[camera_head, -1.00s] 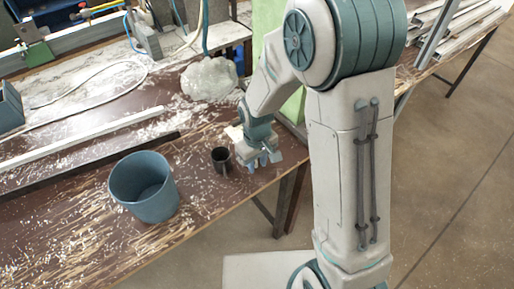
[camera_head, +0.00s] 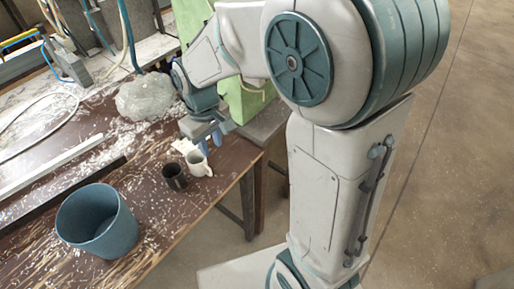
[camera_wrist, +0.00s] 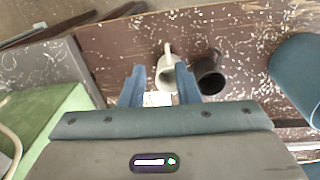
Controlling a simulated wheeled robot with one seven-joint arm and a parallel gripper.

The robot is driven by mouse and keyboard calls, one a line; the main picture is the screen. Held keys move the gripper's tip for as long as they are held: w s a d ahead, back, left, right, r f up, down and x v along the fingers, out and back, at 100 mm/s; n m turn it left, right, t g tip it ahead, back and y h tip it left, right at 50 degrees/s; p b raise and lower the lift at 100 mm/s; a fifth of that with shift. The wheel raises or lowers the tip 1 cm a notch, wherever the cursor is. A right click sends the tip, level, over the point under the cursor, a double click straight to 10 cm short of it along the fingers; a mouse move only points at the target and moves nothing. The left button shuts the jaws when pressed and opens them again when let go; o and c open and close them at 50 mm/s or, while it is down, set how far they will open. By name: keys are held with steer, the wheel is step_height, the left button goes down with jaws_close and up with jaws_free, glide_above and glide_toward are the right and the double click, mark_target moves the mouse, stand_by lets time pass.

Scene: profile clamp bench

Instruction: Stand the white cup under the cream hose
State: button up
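A blue bucket (camera_head: 98,222) stands at the front left. A translucent lumpy bag (camera_head: 146,97) and a green panel (camera_head: 246,100) are near my arm. A metal rail (camera_head: 50,168) lies along the bench. Pale shavings litter the top. The bench edge is close right of the cups.

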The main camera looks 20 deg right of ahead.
steer(key=s+d+r+m+t, duration=0.2)
steer(key=s+d+r+m, duration=0.4)
steer(key=s+d, duration=0.5)
steer(key=shift+s+r+t, duration=0.3)
steer(key=shift+s+t, duration=0.1)
steer(key=shift+s, duration=0.5)
steer(key=shift+o, duration=0.8)
steer(key=shift+d, duration=0.1)
